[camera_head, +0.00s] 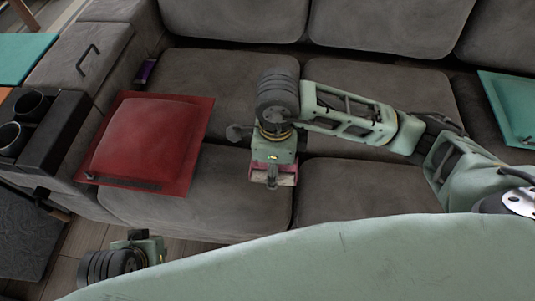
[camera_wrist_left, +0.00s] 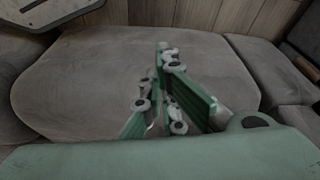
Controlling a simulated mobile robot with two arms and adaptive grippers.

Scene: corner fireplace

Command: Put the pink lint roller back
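The pink lint roller (camera_head: 287,172) shows in the head view as a pink shape low on the grey sofa seat, partly hidden by my right gripper. My right gripper (camera_head: 271,181) points down, with one finger in front of the pink shape, and appears shut on it. Whether the roller touches the cushion is unclear. My left gripper (camera_head: 137,243) is at the lower left, in front of the sofa and away from the roller. In the left wrist view its fingers (camera_wrist_left: 165,95) are empty above a grey cushion; their gap cannot be judged.
A red cushion (camera_head: 145,140) lies on the left sofa seat (camera_head: 220,200). A black holder (camera_head: 57,124) with two dark cups rests at the left armrest. A teal cushion (camera_head: 510,105) is at the right.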

